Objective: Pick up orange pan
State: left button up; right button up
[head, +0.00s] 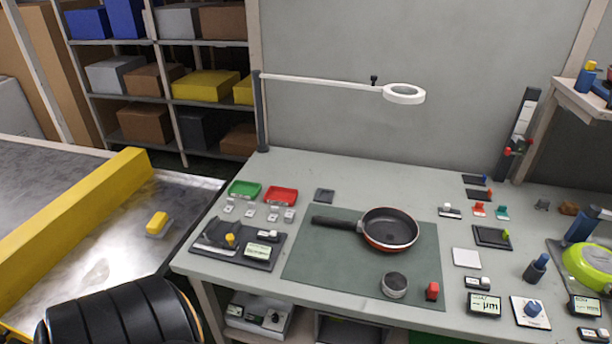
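The orange pan (391,228) sits upright on the dark green mat (320,262) on the workbench. Its inside is black and its outer side and rim are orange-red. Its black handle points left, ending near the mat's left part. Nothing covers the pan. Neither of my grippers shows in the head view.
A lime-green pan (588,268) is at the right edge. The mat's left part is clear.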

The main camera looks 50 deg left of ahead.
aim_at(388, 228)
jog(key=u, duration=0.95)
